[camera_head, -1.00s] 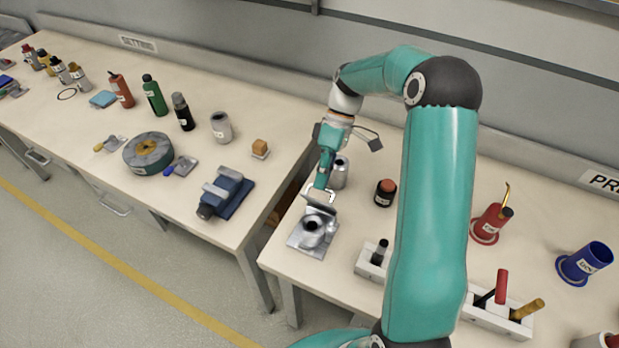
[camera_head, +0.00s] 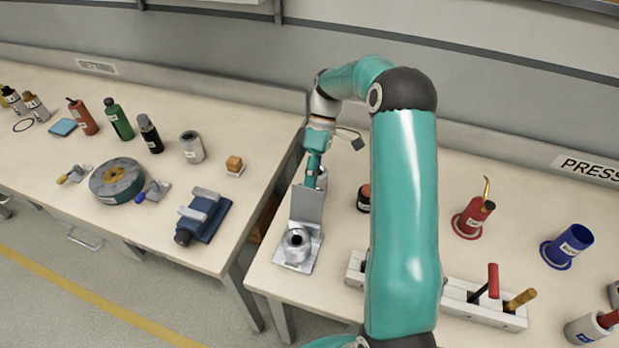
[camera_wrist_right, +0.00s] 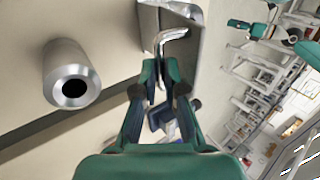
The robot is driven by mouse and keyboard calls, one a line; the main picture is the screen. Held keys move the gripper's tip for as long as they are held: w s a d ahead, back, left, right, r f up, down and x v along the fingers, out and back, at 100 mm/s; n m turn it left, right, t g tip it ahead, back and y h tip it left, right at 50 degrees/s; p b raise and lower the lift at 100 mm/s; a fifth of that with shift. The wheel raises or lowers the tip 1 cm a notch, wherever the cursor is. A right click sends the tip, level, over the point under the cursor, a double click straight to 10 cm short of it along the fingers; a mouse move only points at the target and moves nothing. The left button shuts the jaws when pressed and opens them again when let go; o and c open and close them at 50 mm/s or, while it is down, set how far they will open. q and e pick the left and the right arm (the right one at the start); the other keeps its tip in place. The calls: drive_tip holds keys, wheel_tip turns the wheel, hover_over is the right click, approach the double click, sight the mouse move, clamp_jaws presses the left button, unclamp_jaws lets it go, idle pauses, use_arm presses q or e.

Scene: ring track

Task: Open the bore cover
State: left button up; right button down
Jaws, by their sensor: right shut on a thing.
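The bore fixture is a grey metal plate with a round bore collar (camera_head: 297,243) near the front left corner of the right bench. Its bore cover (camera_head: 307,207), a flat grey plate, stands raised behind the collar, and the bore mouth shows uncovered. My right gripper (camera_head: 312,181) is at the cover's top edge. In the right wrist view, the right gripper (camera_wrist_right: 161,72) is shut on the bent metal handle (camera_wrist_right: 174,37) of the cover. The cover plate (camera_wrist_right: 186,62) also shows there beside the fingers. My left gripper does not show.
A grey cylinder (camera_wrist_right: 72,76) stands close to the gripper in the wrist view. A dark container (camera_head: 364,197) and a white block rack (camera_head: 485,304) stand to the right. A gap separates this bench from the left bench, where a blue vise (camera_head: 203,217) sits.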

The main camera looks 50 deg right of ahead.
drive_tip(key=shift+f, duration=0.35)
drive_tip(key=c, duration=1.2)
unclamp_jaws()
drive_tip(key=shift+c, duration=0.2)
drive_tip(key=shift+r, duration=0.15)
drive_tip(key=v, duration=1.2)
drive_tip(key=shift+d, duration=0.1)
drive_tip(key=shift+c, duration=0.3)
